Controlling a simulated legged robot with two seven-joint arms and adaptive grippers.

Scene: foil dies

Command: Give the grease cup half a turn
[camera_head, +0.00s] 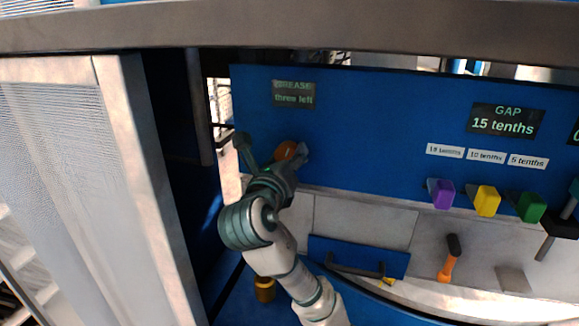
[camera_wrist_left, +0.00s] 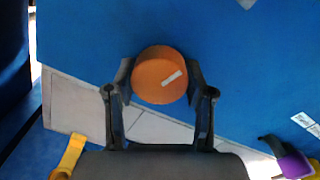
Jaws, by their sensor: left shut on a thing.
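The grease cup is an orange round cap (camera_wrist_left: 155,82) on the blue panel, with a white mark that slants up to the right in the left wrist view. In the head view it shows as an orange patch (camera_head: 286,150), partly covered by my gripper. My left gripper (camera_head: 276,154) is at the cup, and its two fingers (camera_wrist_left: 160,84) stand on either side of it, shut on it. A dark sign (camera_head: 294,94) above the cup reads "GREASE three left".
Purple (camera_head: 441,193), yellow (camera_head: 487,200) and green (camera_head: 531,206) blocks stick out from the panel at right, under a "GAP 15 tenths" sign (camera_head: 507,121). An orange-handled tool (camera_head: 447,262) and a dark-handled blue drawer (camera_head: 326,250) are below. A pale slatted panel (camera_head: 75,180) stands at left.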

